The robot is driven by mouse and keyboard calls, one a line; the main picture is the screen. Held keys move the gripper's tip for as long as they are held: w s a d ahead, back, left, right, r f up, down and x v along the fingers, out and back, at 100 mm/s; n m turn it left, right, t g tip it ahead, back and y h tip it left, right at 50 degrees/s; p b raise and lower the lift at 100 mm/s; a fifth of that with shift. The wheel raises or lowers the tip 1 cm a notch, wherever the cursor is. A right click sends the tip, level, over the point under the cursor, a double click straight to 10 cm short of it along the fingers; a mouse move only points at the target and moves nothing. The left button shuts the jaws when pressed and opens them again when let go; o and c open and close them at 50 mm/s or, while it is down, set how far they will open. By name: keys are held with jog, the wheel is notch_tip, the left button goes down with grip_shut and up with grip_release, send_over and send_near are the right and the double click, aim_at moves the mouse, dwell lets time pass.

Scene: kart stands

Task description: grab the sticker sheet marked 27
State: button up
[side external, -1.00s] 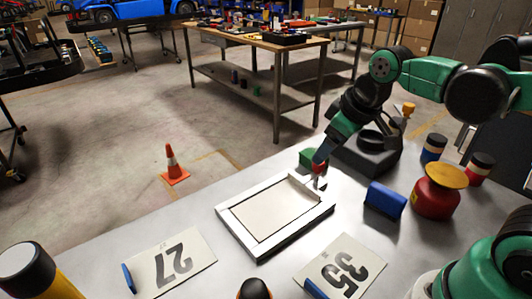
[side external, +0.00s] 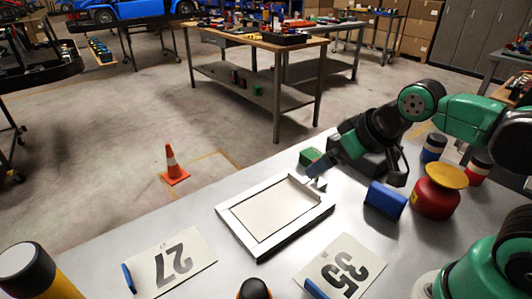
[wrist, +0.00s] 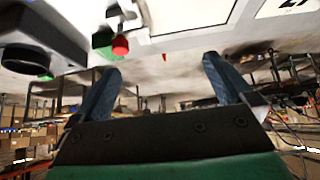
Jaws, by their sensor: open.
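The sheet marked 27 (side external: 170,262) lies flat at the front left of the grey table in the side external view, with a blue piece (side external: 129,278) at its left edge. A similar sheet marked 35 (side external: 341,271) lies to its right. My gripper (side external: 318,170) is beyond both, low near the far right corner of a white frame, well away from sheet 27. In the wrist view its two blue fingers (wrist: 163,75) are spread with nothing between them. A marked white sheet (wrist: 285,8) shows partly at that view's top right; its number is cut off.
The white raised-edge frame (side external: 228,222) stands between my gripper and sheet 27. A green block (side external: 309,157), a blue block (side external: 385,200) and a red container with a yellow top (side external: 437,195) stand nearby. A yellow-black post (side external: 40,275) is at the front left.

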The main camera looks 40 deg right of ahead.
jog(key=w+a+m+g+y, duration=0.1)
jog(key=w+a+m+y, duration=0.4)
jog(key=a, duration=0.3)
jog(key=m+g+y, duration=0.4)
jog(key=m+y, duration=0.2)
jog(key=m, duration=0.3)
send_near(128, 274)
jog(key=w+d+r, duration=0.2)
jog(key=w+d, duration=0.1)
jog(key=w, duration=0.1)
jog(key=a+f+m, duration=0.1)
jog(key=a, duration=0.1)
jog(key=s+a+f+m+g+y, duration=0.1)
jog(key=a+f, duration=0.1)
jog(key=s+a+f+m+g+y, duration=0.1)
jog(key=a+f, duration=0.1)
jog(key=shift+f+m, duration=0.2)
jog(key=shift+m, duration=0.1)
jog(key=shift+s+a+f, duration=0.15)
jog(key=shift+f, duration=0.05)
jog(key=x, duration=0.5)
jog(key=shift+a, duration=0.35)
jog(key=c, duration=1.5)
